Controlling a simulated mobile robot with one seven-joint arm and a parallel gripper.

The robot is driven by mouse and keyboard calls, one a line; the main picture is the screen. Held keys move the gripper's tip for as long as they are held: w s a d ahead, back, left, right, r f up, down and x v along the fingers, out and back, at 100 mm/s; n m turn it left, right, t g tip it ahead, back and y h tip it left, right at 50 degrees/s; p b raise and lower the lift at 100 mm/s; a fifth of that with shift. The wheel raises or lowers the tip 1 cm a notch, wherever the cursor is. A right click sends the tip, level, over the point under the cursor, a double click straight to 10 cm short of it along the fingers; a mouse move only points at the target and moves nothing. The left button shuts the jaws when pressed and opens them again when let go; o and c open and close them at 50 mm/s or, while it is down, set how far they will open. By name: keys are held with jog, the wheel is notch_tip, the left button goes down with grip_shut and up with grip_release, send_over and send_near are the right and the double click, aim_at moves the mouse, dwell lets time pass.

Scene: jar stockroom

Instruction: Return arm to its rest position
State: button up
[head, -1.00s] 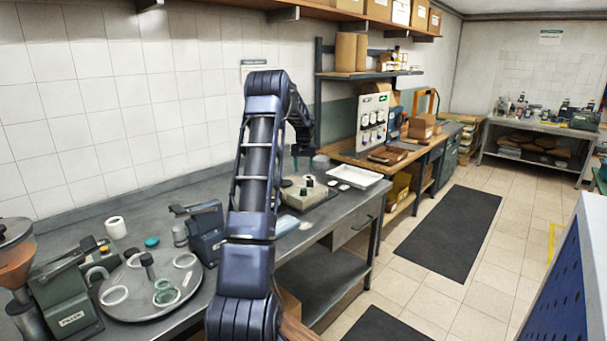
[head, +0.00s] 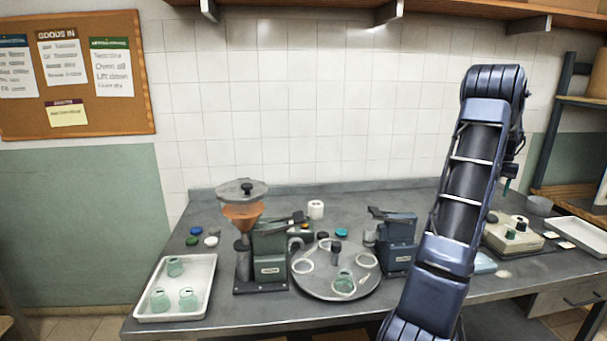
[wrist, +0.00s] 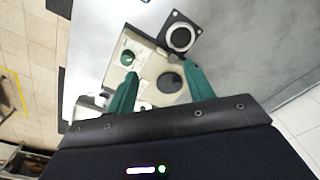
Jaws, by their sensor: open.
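My arm rises in front of the bench (head: 420,300) in the head view, bent at its top. My gripper (head: 507,184) hangs beyond it on the right, small and partly hidden by the arm. In the wrist view my gripper (wrist: 162,88) shows two green fingers spread apart with nothing held between them. Below the fingers is a beige device (wrist: 150,65) with a green knob and a dark disc. That device also shows in the head view (head: 495,240), under my gripper and apart from it.
A round turntable (head: 320,285) with glass jars and rings stands mid-bench. Beside it are a green press (head: 270,262), a blue press (head: 400,240) and a white tray (head: 200,270) with jars. An empty white tray (head: 580,235) lies far right. A shelf (head: 330,8) runs overhead.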

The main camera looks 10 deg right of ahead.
jog(key=s+a+r+n+t, duration=0.1)
jog(key=a+r, duration=0.3)
jog(key=a, duration=0.8)
jog(key=s+a+r+n, duration=0.15)
jog(key=a+r, duration=0.35)
jog(key=a, duration=0.7)
jog(key=s+a+r+n+t, duration=0.15)
jog(key=a+r, duration=0.25)
jog(key=a, duration=0.8)
jog(key=s+a+f+n+t, duration=0.1)
jog(key=s+a+f+n, duration=0.1)
jog(key=s+a, duration=0.8)
jog(key=s+a+f+n, duration=0.3)
jog(key=s+a, duration=0.8)
jog(key=a, duration=0.1)
jog(key=shift+t, duration=0.35)
jog(key=shift+c, duration=0.2)
